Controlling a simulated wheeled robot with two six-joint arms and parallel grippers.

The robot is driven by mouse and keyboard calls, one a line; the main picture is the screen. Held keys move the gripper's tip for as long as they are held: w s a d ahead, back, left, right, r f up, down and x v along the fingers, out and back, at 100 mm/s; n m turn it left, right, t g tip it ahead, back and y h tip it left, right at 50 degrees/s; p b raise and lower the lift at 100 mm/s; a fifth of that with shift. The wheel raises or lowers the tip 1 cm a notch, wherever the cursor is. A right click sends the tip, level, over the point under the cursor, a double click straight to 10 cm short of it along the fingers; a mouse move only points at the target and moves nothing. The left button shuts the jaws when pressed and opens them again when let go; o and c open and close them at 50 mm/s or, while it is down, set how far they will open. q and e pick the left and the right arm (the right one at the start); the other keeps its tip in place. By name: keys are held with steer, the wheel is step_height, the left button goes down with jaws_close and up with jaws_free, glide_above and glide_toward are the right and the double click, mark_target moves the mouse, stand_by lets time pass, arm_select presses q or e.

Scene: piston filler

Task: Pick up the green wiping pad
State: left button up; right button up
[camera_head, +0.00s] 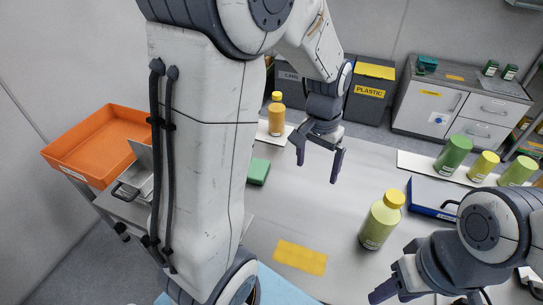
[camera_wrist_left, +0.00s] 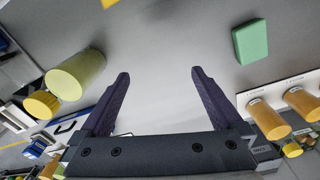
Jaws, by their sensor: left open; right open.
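The green wiping pad (camera_head: 258,171) lies flat on the grey table beside my left arm, which may cover its left edge in the head view. In the left wrist view the pad (camera_wrist_left: 251,41) is a green block at the upper right, beyond the fingers. My left gripper (camera_head: 318,160) is open and empty, pointing down above the table to the right of the pad and apart from it. Its two dark fingers (camera_wrist_left: 160,73) are spread in the wrist view. My right gripper (camera_head: 420,293) is open at the bottom right, partly cut off, far from the pad.
A green bottle with a yellow cap (camera_head: 379,222) stands mid-table. An orange bottle (camera_head: 277,117) stands on a white strip behind the pad. A yellow patch (camera_head: 300,257) marks the table front. Several green bottles and a blue case (camera_head: 433,197) are at right; an orange tray (camera_head: 100,143) is left.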

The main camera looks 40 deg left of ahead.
arm_select(q)
steer(key=w+a+f+n, duration=0.2)
steer(key=w+a+n, duration=0.1)
steer(key=a, duration=0.9)
steer(key=n, duration=0.1)
glide_above(257, 168)
step_height(257, 168, down, 3)
steer(key=f+p, duration=0.1)
steer(key=f, duration=0.3)
steer(key=shift+a+f, duration=0.1)
steer(key=shift+a, duration=0.1)
steer(key=shift+d+f+p, duration=0.15)
steer(key=shift+f+p, duration=0.25)
steer(key=shift+f, duration=1.1)
steer(key=shift+d+f+p, duration=0.1)
steer(key=shift+f+p, duration=0.3)
steer(key=shift+f, duration=1.05)
steer(key=c, duration=1.2)
steer(key=shift+r, duration=0.1)
